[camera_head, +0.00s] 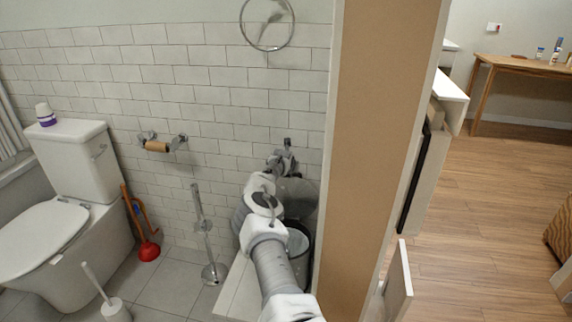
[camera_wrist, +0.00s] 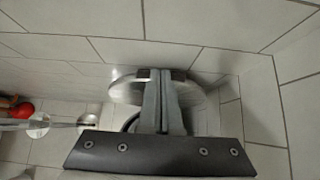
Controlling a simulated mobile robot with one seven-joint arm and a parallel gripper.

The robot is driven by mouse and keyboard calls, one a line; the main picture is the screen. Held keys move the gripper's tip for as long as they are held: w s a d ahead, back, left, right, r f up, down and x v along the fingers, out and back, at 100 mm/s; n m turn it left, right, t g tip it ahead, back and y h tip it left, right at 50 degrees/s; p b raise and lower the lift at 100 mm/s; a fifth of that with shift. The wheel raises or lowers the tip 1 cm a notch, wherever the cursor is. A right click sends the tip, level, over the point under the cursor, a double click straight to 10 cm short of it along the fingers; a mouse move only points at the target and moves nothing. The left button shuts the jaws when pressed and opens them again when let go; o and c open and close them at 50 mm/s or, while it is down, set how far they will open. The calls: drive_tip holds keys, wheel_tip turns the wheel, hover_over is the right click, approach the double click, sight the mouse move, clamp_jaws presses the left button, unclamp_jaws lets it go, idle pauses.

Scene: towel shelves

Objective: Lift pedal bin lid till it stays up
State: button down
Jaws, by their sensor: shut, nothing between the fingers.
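The pedal bin (camera_head: 300,243) stands on the floor by the tiled wall, partly hidden by my arm. Its round grey lid (camera_head: 303,196) is tilted up above the open rim, near the wall. In the wrist view the lid (camera_wrist: 124,92) is a shiny disc seen at a slant, with my fingers in front of its middle. My gripper (camera_wrist: 161,73) is shut and empty, its fingertips overlapping the lid's edge in that view. Whether they touch the lid I cannot tell. Part of the bin's dark rim shows below the fingers.
A tan partition (camera_head: 372,160) stands close on the right of the bin. To the left are a metal stand (camera_head: 205,240), a red plunger (camera_head: 149,251), a toilet (camera_head: 75,215) and a toilet brush (camera_head: 114,308). A paper roll holder (camera_head: 158,146) is on the wall.

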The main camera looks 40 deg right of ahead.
drive_tip(key=p+v, duration=0.3)
drive_tip(key=v, duration=1.3)
drive_tip(key=shift+s+a+f, duration=0.1)
drive_tip(key=shift+a, duration=0.05)
